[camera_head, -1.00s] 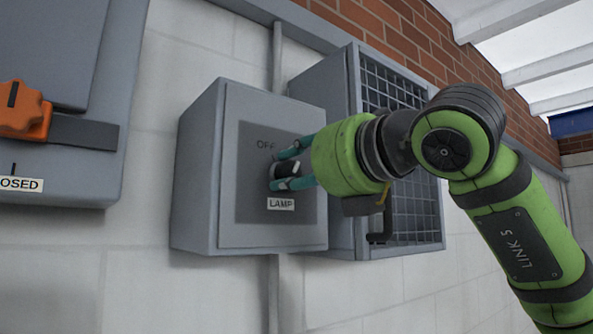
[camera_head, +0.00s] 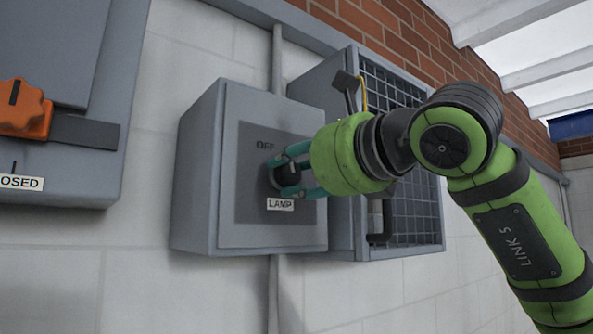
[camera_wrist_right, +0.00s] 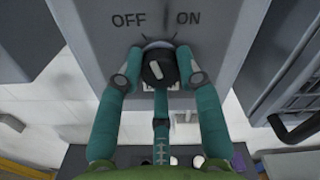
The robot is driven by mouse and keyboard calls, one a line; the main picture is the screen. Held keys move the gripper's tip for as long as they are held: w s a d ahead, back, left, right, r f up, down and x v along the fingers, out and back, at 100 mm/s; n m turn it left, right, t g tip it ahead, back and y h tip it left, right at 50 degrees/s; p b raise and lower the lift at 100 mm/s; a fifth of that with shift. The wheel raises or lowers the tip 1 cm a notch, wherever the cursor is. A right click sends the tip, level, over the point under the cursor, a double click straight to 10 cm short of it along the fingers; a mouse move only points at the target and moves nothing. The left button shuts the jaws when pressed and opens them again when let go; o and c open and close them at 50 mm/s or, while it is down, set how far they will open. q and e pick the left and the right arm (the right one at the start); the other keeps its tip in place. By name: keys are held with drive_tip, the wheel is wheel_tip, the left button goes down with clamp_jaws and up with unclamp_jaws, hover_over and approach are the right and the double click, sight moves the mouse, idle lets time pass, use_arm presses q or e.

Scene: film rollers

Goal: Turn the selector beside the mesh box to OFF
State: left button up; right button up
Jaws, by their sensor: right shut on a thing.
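The selector (camera_head: 276,176) is a black round knob on a grey box, beside the mesh box (camera_head: 325,82). In the right wrist view the selector (camera_wrist_right: 160,68) has a white pointer mark leaning up and left, towards the OFF side. OFF is printed at upper left and ON at upper right. My right gripper (camera_head: 284,177) is shut on the selector, its teal fingers around the knob; it also shows in the right wrist view (camera_wrist_right: 158,80). The fingers partly hide the knob in the head view. My left gripper is not in view.
A LAMP label (camera_head: 280,204) sits below the knob. The mesh box has a dark handle (camera_head: 379,238) near my right wrist. At left, another grey cabinet carries an orange handle (camera_head: 24,110) and a label ending in "OSED" (camera_head: 20,183). White block wall lies below the boxes.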

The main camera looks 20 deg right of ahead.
drive_tip(key=shift+s+d+r+n, duration=0.1)
drive_tip(key=shift+r+n, duration=0.25)
drive_tip(key=shift+n, duration=0.85)
drive_tip(key=o, duration=1.1)
drive_tip(key=shift+o, duration=0.2)
drive_tip(key=shift+f, duration=0.15)
drive_tip(key=shift+f, duration=0.1)
drive_tip(key=v, duration=1.1)
drive_tip(key=shift+s, duration=0.35)
